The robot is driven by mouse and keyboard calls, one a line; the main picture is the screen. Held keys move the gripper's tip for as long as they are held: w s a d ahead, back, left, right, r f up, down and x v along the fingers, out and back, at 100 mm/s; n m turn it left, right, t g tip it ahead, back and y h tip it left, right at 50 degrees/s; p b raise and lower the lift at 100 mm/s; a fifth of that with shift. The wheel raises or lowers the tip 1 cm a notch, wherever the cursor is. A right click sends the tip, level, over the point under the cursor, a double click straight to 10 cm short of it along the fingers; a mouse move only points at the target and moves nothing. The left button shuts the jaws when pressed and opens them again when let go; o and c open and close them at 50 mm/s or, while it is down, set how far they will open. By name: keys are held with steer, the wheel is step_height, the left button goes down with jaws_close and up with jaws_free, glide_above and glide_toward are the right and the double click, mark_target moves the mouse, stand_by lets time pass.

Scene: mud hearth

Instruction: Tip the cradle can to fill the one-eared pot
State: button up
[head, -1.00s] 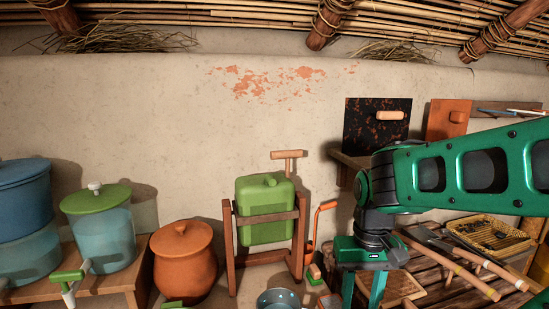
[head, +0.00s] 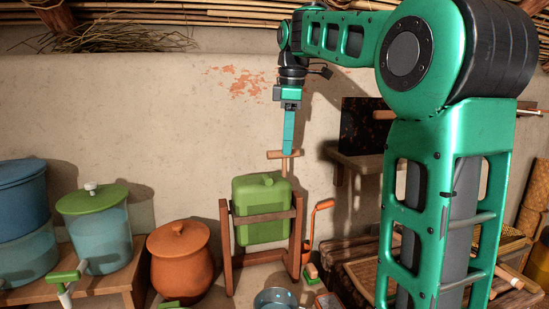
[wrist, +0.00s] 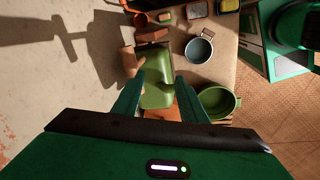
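The cradle can (head: 262,208) is a green can standing upright in a wooden cradle (head: 228,257) by the wall. A T-shaped wooden handle (head: 276,154) rises above it. My gripper (head: 288,151) points down at this handle, its fingertips overlapping the crossbar's right part in the head view. In the wrist view, its fingers (wrist: 158,82) are apart with nothing held, above the green can (wrist: 158,94); the handle's crossbar (wrist: 128,60) shows beyond the left fingertip. A blue-grey pot with one side ear (head: 276,299) sits in front of the cradle; it also shows in the wrist view (wrist: 200,51).
A lidded clay pot (head: 181,262) stands left of the cradle, with a green-lidded container (head: 97,230) further left. An orange-handled tool (head: 310,228) is close on the cradle's right. A green bowl (wrist: 220,104) lies near the pot.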

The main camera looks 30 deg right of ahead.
mark_target(275, 154)
steer(key=w+r+n, duration=0.4)
steer(key=f, duration=0.3)
steer(key=w+f, duration=0.1)
steer(key=f, duration=0.3)
steer(key=w+f, duration=0.1)
steer(key=f, duration=0.2)
steer(key=shift+w+d+f, duration=0.1)
steer(key=shift+w+f, duration=0.05)
steer(key=shift+w, duration=0.05)
